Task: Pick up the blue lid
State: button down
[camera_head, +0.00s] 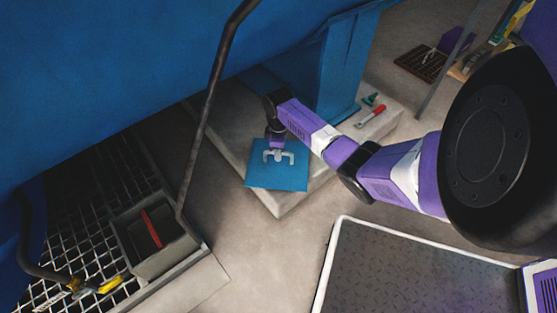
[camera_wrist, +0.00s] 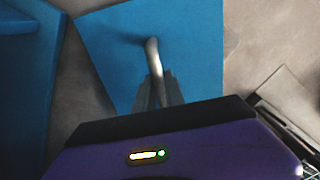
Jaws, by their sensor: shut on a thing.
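The blue lid (camera_head: 285,179) is a flat square plate with a pale grey handle (camera_head: 279,155) on top. In the head view it is by the edge of a concrete plinth, below the blue machine. My gripper (camera_head: 278,146) comes down over the handle and is shut on it. In the wrist view the lid (camera_wrist: 190,50) fills the top middle, and my gripper (camera_wrist: 158,88) is closed around the pale curved handle (camera_wrist: 152,58). Whether the lid touches the plinth or hangs above it, I cannot tell.
The concrete plinth (camera_head: 235,145) carries a blue support leg (camera_head: 335,70), a red marker (camera_head: 370,117) and a green item (camera_head: 370,99). A dark handrail (camera_head: 203,120) rises at left. A grey bin (camera_head: 160,240) stands on metal grating, with yellow-handled tools (camera_head: 105,286) nearby.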

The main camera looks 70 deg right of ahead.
jog(key=shift+r, duration=0.15)
notch_tip(320, 180, up, 10)
jog(key=p, duration=0.6)
jog(key=shift+d, duration=0.1)
jog(key=shift+s, duration=0.1)
